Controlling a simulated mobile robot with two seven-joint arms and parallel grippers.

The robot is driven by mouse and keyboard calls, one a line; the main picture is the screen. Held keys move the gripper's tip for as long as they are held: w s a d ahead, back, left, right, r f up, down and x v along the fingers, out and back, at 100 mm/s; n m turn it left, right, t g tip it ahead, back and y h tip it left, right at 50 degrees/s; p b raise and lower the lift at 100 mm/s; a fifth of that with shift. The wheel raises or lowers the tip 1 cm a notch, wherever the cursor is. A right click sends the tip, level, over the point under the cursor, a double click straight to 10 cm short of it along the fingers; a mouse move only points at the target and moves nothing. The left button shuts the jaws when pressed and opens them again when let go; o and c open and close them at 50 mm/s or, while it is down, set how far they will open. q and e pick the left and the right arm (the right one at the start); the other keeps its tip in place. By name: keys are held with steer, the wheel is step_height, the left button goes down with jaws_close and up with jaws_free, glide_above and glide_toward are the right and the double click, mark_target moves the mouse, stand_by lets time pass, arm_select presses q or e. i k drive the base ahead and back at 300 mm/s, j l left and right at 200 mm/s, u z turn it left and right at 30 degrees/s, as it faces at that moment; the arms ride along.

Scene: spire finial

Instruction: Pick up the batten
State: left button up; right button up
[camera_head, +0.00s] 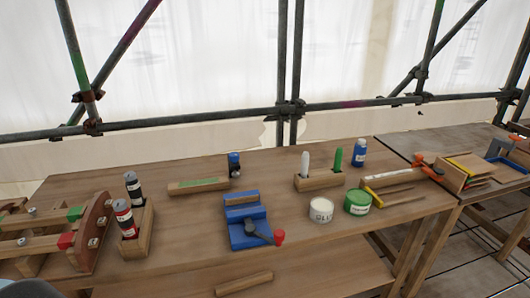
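A short plain wooden bar (244,284), which may be the batten, lies on the lower wooden surface below the bench's front edge. A second wooden bar with a green strip on its top (199,186) lies at the back of the bench, left of the middle. I cannot tell for sure which of these is the batten. Neither gripper shows in this view. A grey-blue rounded shape at the bottom left corner is too cropped to tell.
On the wooden bench (300,236) stand a blue vise (245,226), a white pot (320,210), a green tin (357,202), a marker holder (319,181) and a bottle box (137,231). A wooden frame (62,239) fills the left end. Scaffold poles (200,121) run behind.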

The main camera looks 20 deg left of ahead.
mark_target(198, 186)
steer(key=k+u, duration=0.1)
steer(key=u, duration=1.2)
steer(key=z, duration=0.8)
steer(key=j+z, duration=0.85)
steer(key=k+j+z, duration=0.15)
steer(key=j, duration=0.25)
steer(key=j+z, duration=0.15)
steer(key=j, duration=0.3)
steer(key=k+j, duration=0.15)
steer(key=j, duration=0.25)
steer(key=k+j, duration=0.15)
steer(key=j, duration=0.25)
steer(key=k+j, duration=0.1)
steer(key=k, duration=0.2)
